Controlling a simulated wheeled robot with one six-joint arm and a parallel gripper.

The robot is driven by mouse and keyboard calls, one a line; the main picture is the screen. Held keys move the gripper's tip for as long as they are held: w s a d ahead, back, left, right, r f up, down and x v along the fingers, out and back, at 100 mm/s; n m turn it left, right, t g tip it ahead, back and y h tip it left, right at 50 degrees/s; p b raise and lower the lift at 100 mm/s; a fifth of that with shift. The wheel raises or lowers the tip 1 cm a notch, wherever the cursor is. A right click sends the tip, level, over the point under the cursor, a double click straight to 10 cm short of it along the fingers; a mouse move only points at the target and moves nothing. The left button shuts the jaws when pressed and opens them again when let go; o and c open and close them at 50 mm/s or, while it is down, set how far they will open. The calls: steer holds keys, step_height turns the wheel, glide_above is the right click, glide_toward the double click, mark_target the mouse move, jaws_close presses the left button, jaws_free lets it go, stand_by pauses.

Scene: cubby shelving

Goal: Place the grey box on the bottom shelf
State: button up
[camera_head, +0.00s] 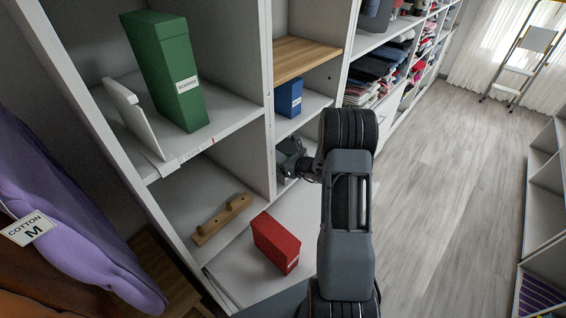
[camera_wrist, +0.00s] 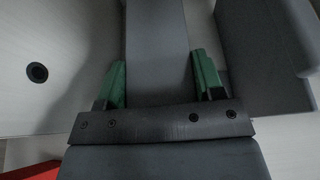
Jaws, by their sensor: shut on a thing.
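In the wrist view, the green-tipped fingers of my gripper (camera_wrist: 160,80) stand on either side of a flat grey box (camera_wrist: 157,40) and grip it. The box extends up out of the frame, so its far end is hidden. In the head view, my arm reaches into a lower cubby of the white shelving, and my gripper (camera_head: 292,160) is small and partly hidden by my arm there. The held box cannot be clearly told from the gripper in that view. A white shelf surface (camera_wrist: 50,100) shows in the wrist view.
Another grey block (camera_wrist: 265,45) stands close right of the gripper. A red box (camera_head: 277,243) and wooden peg rack (camera_head: 222,218) are low at the left. A green binder (camera_head: 168,72) and blue box (camera_head: 289,98) stand on shelves above. The floor (camera_head: 450,190) at right is clear.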

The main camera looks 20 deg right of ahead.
steer(key=shift+f, duration=0.2)
steer(key=o, duration=1)
steer(key=shift+o, duration=0.2)
steer(key=shift+r, duration=0.25)
steer(key=v, duration=1.2)
